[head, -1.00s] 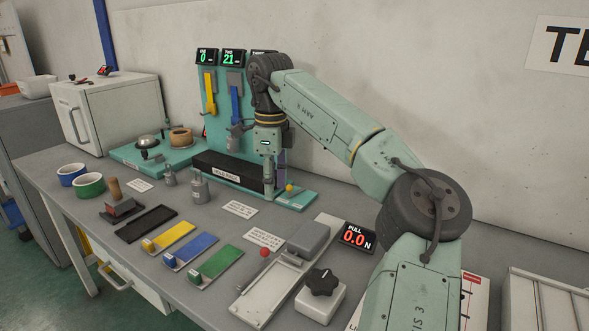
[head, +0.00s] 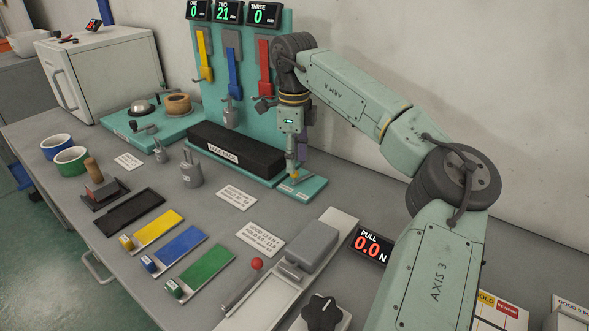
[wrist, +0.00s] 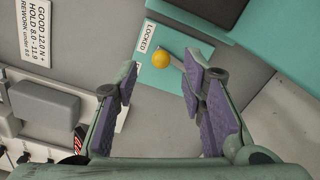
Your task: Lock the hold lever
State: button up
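The hold lever (head: 295,175) has a yellow ball knob and sits on the teal base at the foot of the upright panel. The wrist view shows the yellow knob (wrist: 161,59) on a short grey rod that runs to the right. A white label reading LOCKED (wrist: 147,37) lies just left of the knob. My gripper (wrist: 160,78) is open, with one purple-padded finger on each side of the knob and no visible contact. In the head view my gripper (head: 297,160) points down at the lever and partly hides it.
A black hold rack block (head: 232,150) stands left of the lever. The teal panel (head: 250,90) behind carries yellow, blue and red hanging strips. A grey clamp fixture (head: 312,247) and the pull display (head: 369,247) are in front. Printed cards lie on the bench.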

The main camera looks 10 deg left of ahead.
jog(key=shift+f+p, duration=0.4)
jog(key=shift+f, duration=2)
grip_shut()
